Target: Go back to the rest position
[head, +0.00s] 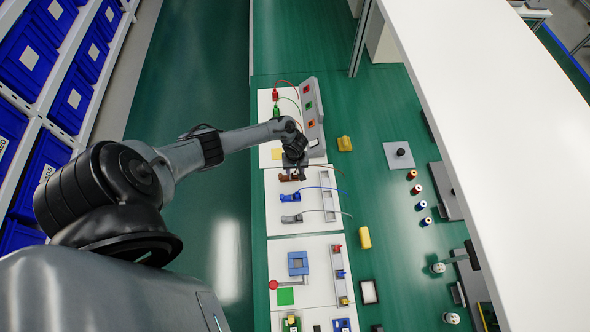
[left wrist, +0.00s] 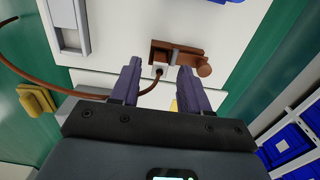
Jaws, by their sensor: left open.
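My left gripper (head: 293,168) hangs over the white boards in the head view. In the left wrist view its two dark fingers (left wrist: 160,86) are apart, with nothing held between them. A brown connector block (left wrist: 178,55) lies on a white board just beyond the fingertips, with a brown cable running to it from the left. In the head view the same brown block (head: 287,177) shows beside the gripper, partly hidden by it. My right gripper is in neither view.
A blue connector (head: 290,197) and a grey one (head: 291,218) lie on the same board. A grey box with coloured ports (head: 311,105) stands beyond. Yellow blocks (head: 344,143) and several spools (head: 416,189) are to the right. Blue bins (head: 73,103) line the left; the green floor between is clear.

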